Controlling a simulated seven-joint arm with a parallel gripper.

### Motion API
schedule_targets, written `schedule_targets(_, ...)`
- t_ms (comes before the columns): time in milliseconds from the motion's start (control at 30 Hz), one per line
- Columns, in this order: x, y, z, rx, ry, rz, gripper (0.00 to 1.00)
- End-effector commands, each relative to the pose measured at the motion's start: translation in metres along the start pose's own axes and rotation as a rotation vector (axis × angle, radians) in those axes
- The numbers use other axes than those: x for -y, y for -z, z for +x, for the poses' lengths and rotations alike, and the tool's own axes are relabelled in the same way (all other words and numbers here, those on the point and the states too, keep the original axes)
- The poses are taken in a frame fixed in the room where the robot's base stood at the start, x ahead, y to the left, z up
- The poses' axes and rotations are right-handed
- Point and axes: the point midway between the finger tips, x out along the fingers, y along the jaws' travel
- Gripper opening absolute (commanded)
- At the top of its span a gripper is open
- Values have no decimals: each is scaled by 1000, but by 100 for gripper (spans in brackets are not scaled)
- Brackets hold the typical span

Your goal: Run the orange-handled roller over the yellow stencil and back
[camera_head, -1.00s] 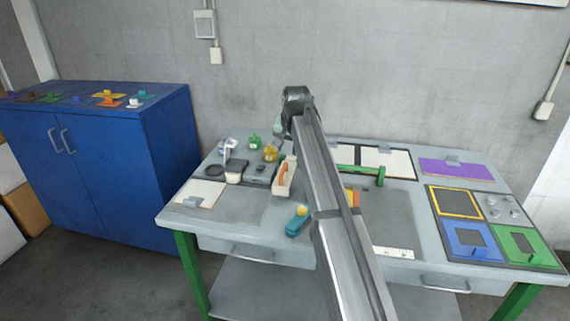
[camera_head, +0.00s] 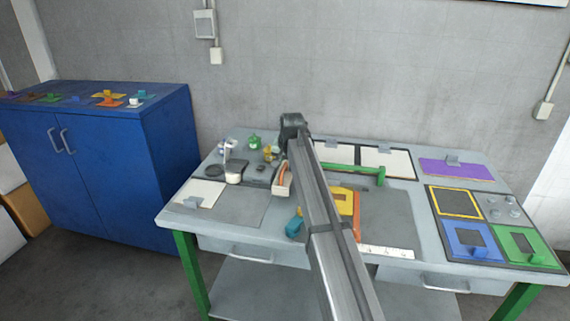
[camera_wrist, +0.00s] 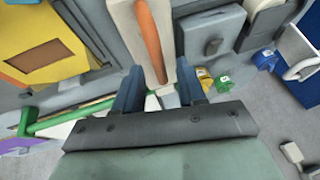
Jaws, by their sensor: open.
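The roller's orange handle (camera_wrist: 148,38) lies in a cream tray (camera_wrist: 128,22) in the wrist view. In the head view the tray (camera_head: 280,190) is partly hidden by my arm, and the roller's head cannot be made out. My gripper (camera_wrist: 159,68) is open, its two blue fingers on either side of the tray's near end in the picture. I cannot tell whether they touch it. The yellow stencil (camera_head: 343,193), with an orange piece along it, lies on the grey mat right of my arm. It also shows at upper left in the wrist view (camera_wrist: 15,27).
A teal-handled tool (camera_head: 293,228) lies in front of the tray. A green bar (camera_head: 350,168) stands behind the stencil. Small yellow (camera_head: 270,153) and green (camera_head: 254,141) jars stand at back left. Coloured plates, including a blue one (camera_head: 468,240), fill the table's right side.

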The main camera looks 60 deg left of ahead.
Motion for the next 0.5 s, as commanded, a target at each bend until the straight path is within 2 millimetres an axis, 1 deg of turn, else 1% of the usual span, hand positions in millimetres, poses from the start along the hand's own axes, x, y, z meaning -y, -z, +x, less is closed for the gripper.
schedule_targets(67, 0, 0, 0, 0, 0, 0, 40)
schedule_targets(400, 0, 0, 0, 0, 0, 0, 8)
schedule_targets(500, 0, 0, 0, 0, 0, 0, 0)
